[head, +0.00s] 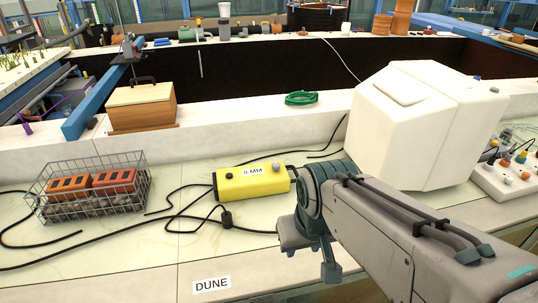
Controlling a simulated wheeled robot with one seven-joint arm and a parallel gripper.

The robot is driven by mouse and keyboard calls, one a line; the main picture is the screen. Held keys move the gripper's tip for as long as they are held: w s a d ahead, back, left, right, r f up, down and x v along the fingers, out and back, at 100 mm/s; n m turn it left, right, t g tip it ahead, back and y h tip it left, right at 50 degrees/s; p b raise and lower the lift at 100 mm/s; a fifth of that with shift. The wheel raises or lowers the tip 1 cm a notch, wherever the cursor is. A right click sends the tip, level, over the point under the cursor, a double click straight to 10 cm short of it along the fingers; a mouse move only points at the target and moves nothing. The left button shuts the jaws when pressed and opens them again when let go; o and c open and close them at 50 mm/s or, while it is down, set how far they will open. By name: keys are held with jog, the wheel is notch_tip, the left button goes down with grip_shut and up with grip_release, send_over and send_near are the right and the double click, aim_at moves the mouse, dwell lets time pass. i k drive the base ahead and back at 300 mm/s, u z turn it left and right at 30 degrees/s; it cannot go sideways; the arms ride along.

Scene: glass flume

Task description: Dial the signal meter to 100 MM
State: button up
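The signal meter is a yellow box (252,183) lying on the pale bench top in the head view. Its white label reads "0 MM". A round grey knob (276,166) sits on its top near the right end, and a small dark spot shows near the left end. Black cables run from both ends. My gripper (328,270) is just right of and in front of the meter, apart from it in the picture. It points down and is seen from behind, so I cannot tell its opening.
A wire basket (90,188) with bricks and stones stands left. Loose black cables (130,233) cross the bench. A bulky white monitor-like box (425,125) stands behind my arm. A wooden box (142,106) and green coil (301,98) sit on the ledge. A "DUNE" label (212,284) marks the front.

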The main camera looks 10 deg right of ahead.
aim_at(276, 166)
jog(key=k, duration=0.6)
jog(key=z, duration=0.55)
jog(key=i, duration=0.95)
jog(key=u, duration=0.55)
